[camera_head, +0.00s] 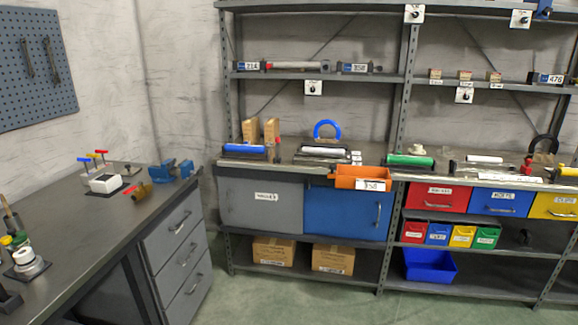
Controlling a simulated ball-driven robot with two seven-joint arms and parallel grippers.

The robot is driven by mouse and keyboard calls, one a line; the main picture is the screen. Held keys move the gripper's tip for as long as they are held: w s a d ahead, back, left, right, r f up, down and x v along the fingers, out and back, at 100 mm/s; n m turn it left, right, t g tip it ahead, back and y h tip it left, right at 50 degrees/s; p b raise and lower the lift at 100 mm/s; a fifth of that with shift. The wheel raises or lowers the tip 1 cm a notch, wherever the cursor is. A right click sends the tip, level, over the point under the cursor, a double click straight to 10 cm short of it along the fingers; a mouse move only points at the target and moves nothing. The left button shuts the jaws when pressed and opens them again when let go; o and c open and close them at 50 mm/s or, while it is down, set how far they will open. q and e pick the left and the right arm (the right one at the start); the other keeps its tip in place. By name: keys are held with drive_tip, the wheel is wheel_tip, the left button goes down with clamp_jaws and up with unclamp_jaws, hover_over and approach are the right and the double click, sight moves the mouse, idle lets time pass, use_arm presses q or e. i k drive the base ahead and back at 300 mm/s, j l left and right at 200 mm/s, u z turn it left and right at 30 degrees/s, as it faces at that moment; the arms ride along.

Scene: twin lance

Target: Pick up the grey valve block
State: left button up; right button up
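I cannot tell for sure which thing is the grey valve block. A pale grey-white block (105,183) with a dark spot on top sits on a dark mat on the left workbench (75,240). Farther off, small dark blocks with number labels stand on the middle shelf, one at the left (250,66), one beside it (355,68) and one at the far right (548,78). Neither of my grippers is in view.
A blue vise (178,170) and a brass-coloured fitting (141,191) stand near the pale block. Several coloured-handled tools (95,157) stand behind it. A metal shelf rack (400,120) holds bins and drawers. Green floor (300,298) lies clear before the rack.

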sight(325, 64)
drive_tip(key=i+l+u, duration=0.1)
drive_tip(key=i+l, duration=1.05)
drive_tip(key=l, duration=0.2)
drive_tip(key=i+l+z, duration=0.2)
drive_tip(key=i+l, duration=0.15)
drive_tip(key=i, duration=0.2)
